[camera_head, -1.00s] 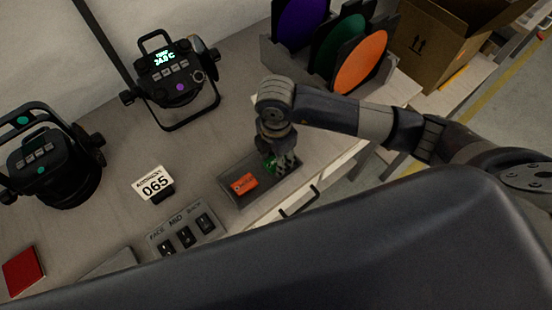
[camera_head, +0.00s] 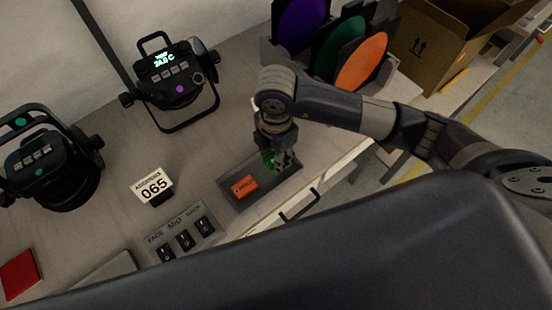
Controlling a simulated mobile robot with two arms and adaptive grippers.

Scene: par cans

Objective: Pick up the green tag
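The green tag (camera_head: 268,158) lies at the right end of a shallow grey tray (camera_head: 232,195), mostly hidden behind my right gripper. My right gripper (camera_head: 283,165) points down over that end of the tray, with its fingers at the tag. I cannot tell whether the fingers are closed on it. An orange tag (camera_head: 244,187) lies in the left part of the same tray. My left gripper is not in view.
Two black par cans (camera_head: 174,78) (camera_head: 50,165) stand on the table. Colour filters (camera_head: 362,60) stand in a rack beside a cardboard box (camera_head: 440,45).

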